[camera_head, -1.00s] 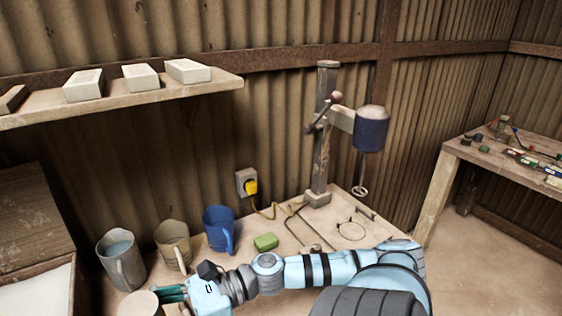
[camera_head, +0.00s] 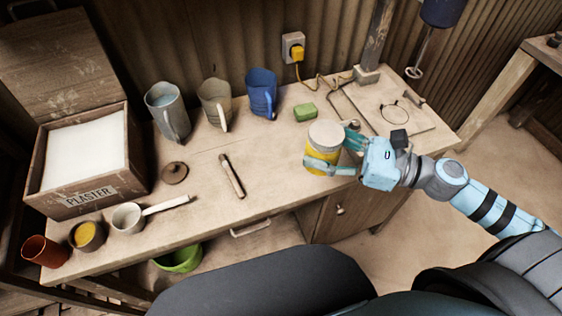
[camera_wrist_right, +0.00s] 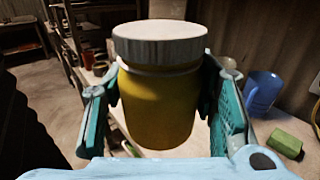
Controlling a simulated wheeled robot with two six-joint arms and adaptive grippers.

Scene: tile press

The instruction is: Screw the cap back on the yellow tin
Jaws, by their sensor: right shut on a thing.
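The yellow tin (camera_head: 318,155) is upright at the right part of the workbench, near its front edge. It also shows large in the right wrist view (camera_wrist_right: 158,112). A pale grey, round cap (camera_head: 325,133) sits level on top of it, also seen in the wrist view (camera_wrist_right: 160,42). My right gripper (camera_head: 340,155) is shut on the tin's body from the right, one finger on each side, below the cap. I cannot tell whether the tin's base touches the bench. My left gripper is not in view.
On the workbench (camera_head: 270,190) stand a grey jug (camera_head: 167,112), a beige jug (camera_head: 214,103) and a blue jug (camera_head: 261,93). A green block (camera_head: 305,112), a brown knobbed lid (camera_head: 175,172) and a wooden stick (camera_head: 232,177) lie there. A plaster box (camera_head: 85,195) is at left.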

